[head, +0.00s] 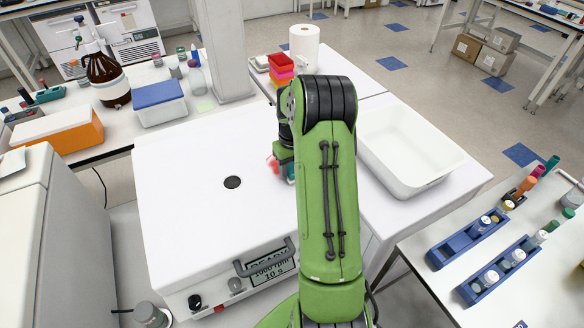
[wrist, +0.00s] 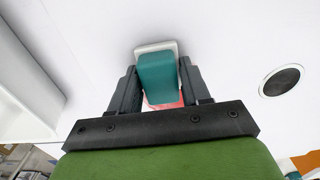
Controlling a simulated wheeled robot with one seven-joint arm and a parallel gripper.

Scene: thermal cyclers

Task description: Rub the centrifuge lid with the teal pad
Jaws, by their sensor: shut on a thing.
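The centrifuge's white lid (head: 200,225) fills the middle of the head view, flat and closed, with a round black port (head: 232,182). The same lid (wrist: 225,60) lies behind my gripper in the wrist view, with the port (wrist: 282,80) to the right. My gripper (wrist: 158,78) is shut on the teal pad (wrist: 157,76), which has a pale edge at its far side. A pink-red patch (wrist: 165,105) shows between the jaws; it also shows left of my arm in the head view (head: 272,164). My arm hides most of the gripper there. I cannot tell whether the pad touches the lid.
A white tray (head: 440,168) stands right of the lid. A paper roll (head: 304,48) and red boxes (head: 281,68) stand behind. Blue tube racks (head: 467,238) are on the right bench. The lid's left half is clear.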

